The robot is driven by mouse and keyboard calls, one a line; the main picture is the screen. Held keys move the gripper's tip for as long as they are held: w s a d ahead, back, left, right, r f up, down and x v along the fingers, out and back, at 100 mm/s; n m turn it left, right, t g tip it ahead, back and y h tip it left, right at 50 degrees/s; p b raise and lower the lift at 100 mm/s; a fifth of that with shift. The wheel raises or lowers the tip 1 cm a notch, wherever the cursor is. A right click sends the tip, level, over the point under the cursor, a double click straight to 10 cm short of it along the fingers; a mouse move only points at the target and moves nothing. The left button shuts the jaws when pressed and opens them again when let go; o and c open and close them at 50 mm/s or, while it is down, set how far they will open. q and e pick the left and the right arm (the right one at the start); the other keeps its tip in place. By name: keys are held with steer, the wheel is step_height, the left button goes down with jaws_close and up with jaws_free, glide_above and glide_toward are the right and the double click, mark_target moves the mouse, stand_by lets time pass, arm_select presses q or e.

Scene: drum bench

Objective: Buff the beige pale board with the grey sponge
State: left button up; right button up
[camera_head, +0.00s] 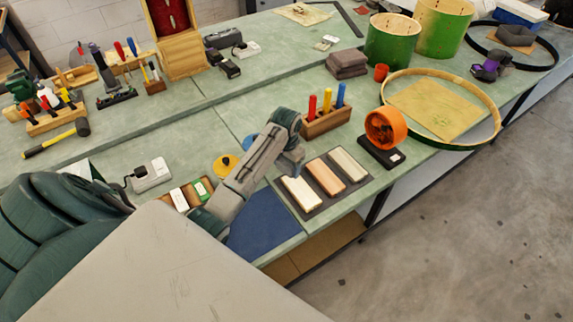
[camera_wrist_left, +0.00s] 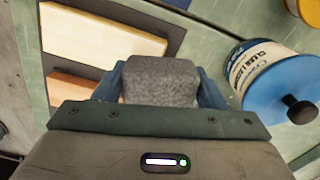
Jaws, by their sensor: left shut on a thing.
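My left gripper (camera_head: 290,166) is above the far edge of a dark mat (camera_head: 312,210) holding three boards. It is shut on the grey sponge (camera_wrist_left: 161,80), which shows between the fingers in the left wrist view; the head view hides it. The left board (camera_head: 301,191) is pale cream, the middle one (camera_head: 326,177) tan, the right one (camera_head: 348,165) pale beige. In the wrist view a pale board (camera_wrist_left: 95,37) lies beyond the sponge, with a tan board (camera_wrist_left: 75,87) nearer. The sponge looks apart from the boards. My right gripper is out of view.
A can with a blue lid (camera_wrist_left: 282,92) stands beside the gripper in the wrist view. A wooden holder with colored handles (camera_head: 327,123) stands behind the boards. An orange round device (camera_head: 384,128) is at their right. A blue mat (camera_head: 262,222) lies in front.

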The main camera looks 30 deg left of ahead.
mark_target(291, 175)
arm_select(q)
steer(key=shift+f, duration=0.45)
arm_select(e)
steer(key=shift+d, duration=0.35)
arm_select(q)
steer(key=shift+f, duration=0.2)
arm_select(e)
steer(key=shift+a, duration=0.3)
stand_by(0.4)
arm_select(q)
steer(key=shift+f, duration=0.4)
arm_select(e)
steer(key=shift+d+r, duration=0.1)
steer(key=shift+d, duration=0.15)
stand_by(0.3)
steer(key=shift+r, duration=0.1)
